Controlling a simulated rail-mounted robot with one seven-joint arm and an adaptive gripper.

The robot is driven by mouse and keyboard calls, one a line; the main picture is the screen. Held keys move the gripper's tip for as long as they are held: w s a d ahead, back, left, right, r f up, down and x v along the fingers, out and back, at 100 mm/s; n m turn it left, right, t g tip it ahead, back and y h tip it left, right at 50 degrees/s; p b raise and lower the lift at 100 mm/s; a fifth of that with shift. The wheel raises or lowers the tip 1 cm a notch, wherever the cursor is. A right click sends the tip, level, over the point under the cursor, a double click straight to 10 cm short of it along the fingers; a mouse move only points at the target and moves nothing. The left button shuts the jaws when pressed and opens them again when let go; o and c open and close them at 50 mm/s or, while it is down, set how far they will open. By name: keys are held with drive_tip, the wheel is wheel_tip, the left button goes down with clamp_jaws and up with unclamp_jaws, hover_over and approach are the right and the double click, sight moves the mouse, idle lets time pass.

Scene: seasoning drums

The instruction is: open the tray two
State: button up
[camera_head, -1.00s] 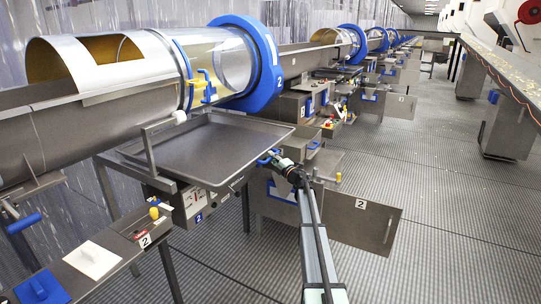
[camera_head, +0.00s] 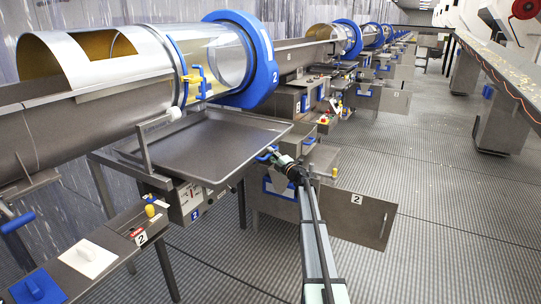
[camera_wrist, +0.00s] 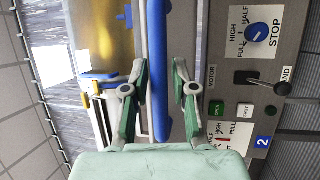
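Tray two is the wide, shallow grey tray (camera_head: 200,148) under the clear drum marked 2 in the head view. A blue handle (camera_head: 266,154) sits at its right front edge, and my gripper (camera_head: 275,157) is at this handle. In the wrist view a blue bar (camera_wrist: 160,70) runs upright in the picture between the two green-padded fingers of my gripper (camera_wrist: 163,90). The fingers stand apart on either side of the bar. A gap shows on the right side; the left finger is very close to the bar, and I cannot tell if it touches.
A control panel (camera_wrist: 245,70) with a blue knob, a black lever and a label 2 lies beside the right finger. A grey door plate (camera_head: 350,215) marked 2 sticks out right of my arm. The ribbed floor (camera_head: 450,220) further right is clear.

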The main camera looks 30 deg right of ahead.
drive_tip(key=v, duration=1.1)
drive_tip(key=shift+s, duration=0.3)
drive_tip(key=shift+d+f, duration=0.15)
